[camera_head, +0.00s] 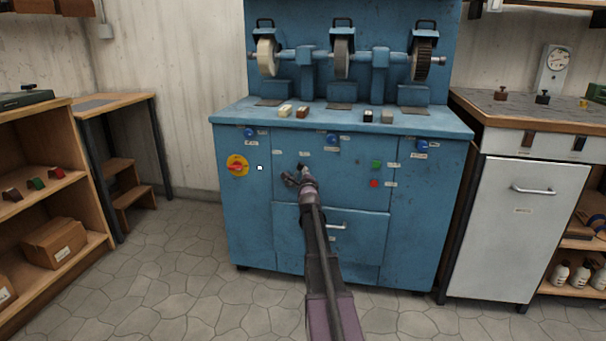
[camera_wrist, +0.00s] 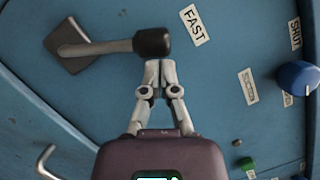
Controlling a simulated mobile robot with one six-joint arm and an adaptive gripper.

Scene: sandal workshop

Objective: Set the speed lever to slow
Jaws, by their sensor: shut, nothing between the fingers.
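The speed lever (camera_wrist: 108,47) shows in the wrist view, with a grey square base plate at its left end and a dark knob (camera_wrist: 152,43) at its right end. The FAST label (camera_wrist: 193,25) is just right of the knob. A second white label (camera_wrist: 248,86), too blurred to read surely, is farther right and lower. My gripper (camera_wrist: 157,66) is shut and empty, its fingertips directly below the knob in the picture. Whether they touch it I cannot tell. In the head view my gripper (camera_head: 304,174) is at the blue machine's front panel and largely hides the lever.
The blue machine (camera_head: 245,215) carries a red-and-yellow switch (camera_head: 237,165), blue knobs (camera_head: 333,139), a green button (camera_head: 376,163) and a red button (camera_head: 374,183) near my arm. A drawer handle (camera_head: 337,226) sticks out below. Open floor (camera_head: 180,270) lies in front.

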